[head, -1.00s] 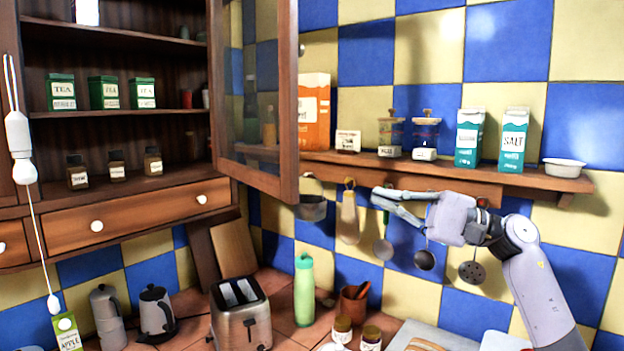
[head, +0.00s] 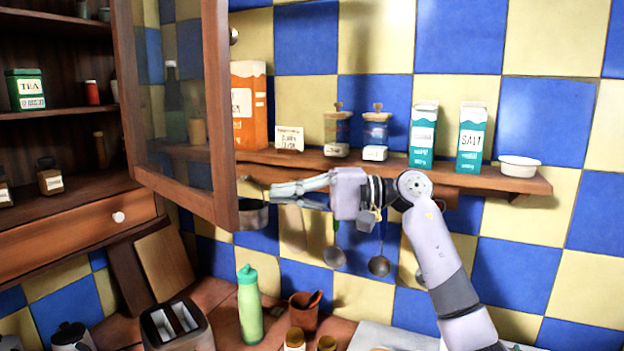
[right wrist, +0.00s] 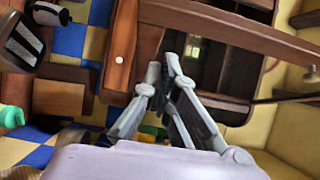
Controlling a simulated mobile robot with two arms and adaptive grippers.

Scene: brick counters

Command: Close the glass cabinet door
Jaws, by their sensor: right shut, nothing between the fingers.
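The glass cabinet door (head: 222,120) has a brown wooden frame and a see-through pane. In the head view it stands open, swung out from the cabinet (head: 60,117) on the left, and a small round knob (head: 234,36) shows by its free edge. My right gripper (head: 272,192) is shut and empty, its fingers pointing left. In the picture its tips are a little right of the door's lower free corner, with no visible contact. The right wrist view shows the closed fingers (right wrist: 165,75) in front of brown woodwork. My left gripper is not in view.
A wall shelf (head: 390,168) behind my right arm holds an orange box (head: 249,105), jars, two teal cartons and a white bowl (head: 519,166). Utensils hang beneath it. A green bottle (head: 249,305) and a toaster (head: 176,326) stand on the counter below. Open cabinet shelves hold tins.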

